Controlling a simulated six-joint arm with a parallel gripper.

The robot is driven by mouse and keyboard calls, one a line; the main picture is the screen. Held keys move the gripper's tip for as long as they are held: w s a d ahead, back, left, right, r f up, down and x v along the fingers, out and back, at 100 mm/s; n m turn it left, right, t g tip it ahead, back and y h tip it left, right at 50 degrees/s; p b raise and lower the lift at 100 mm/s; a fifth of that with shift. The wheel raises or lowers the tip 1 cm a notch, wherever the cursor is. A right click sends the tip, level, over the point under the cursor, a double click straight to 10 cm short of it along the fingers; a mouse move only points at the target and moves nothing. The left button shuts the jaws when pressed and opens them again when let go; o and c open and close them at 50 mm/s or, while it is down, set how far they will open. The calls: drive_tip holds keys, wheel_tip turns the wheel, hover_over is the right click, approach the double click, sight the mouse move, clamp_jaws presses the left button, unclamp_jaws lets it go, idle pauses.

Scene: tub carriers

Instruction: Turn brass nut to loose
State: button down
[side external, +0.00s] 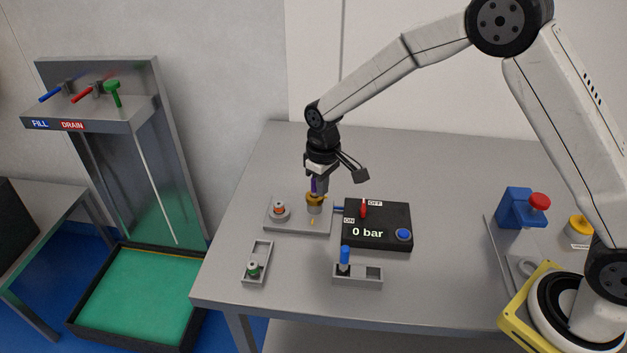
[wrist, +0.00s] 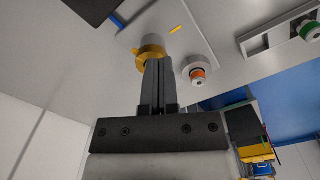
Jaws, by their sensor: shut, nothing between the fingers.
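The brass nut (side external: 315,199) sits on a grey cylindrical fitting on a grey base plate (side external: 298,228), left of a black box. In the wrist view the brass nut (wrist: 151,54) is a gold ring just beyond my fingertips. My gripper (side external: 315,188) points down over the nut and is shut with nothing in it. In the wrist view my gripper (wrist: 158,62) shows its two fingers together, with the tips at the nut's edge. I cannot tell whether they touch it. A small yellow mark (wrist: 175,29) lies on the plate beside the nut.
An orange-ringed fitting (side external: 279,210) stands left of the nut. The black box (side external: 385,237) reads 0 bar, with a red lever (side external: 363,208) and blue button (side external: 404,235). Small holders with a green-ringed part (side external: 253,270) and blue-topped part (side external: 345,256) stand in front.

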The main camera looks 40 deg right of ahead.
drive_tip(key=shift+f, duration=2.15)
drive_tip(key=shift+w, duration=0.35)
drive_tip(key=shift+d, duration=0.8)
drive_tip(key=shift+w+d, duration=0.35)
drive_tip(key=shift+d, duration=0.1)
drive_tip(key=shift+s+d, duration=0.1)
idle(0.3)
drive_tip(key=shift+s+d, duration=0.15)
drive_tip(key=shift+s, duration=0.1)
drive_tip(key=shift+r, duration=0.1)
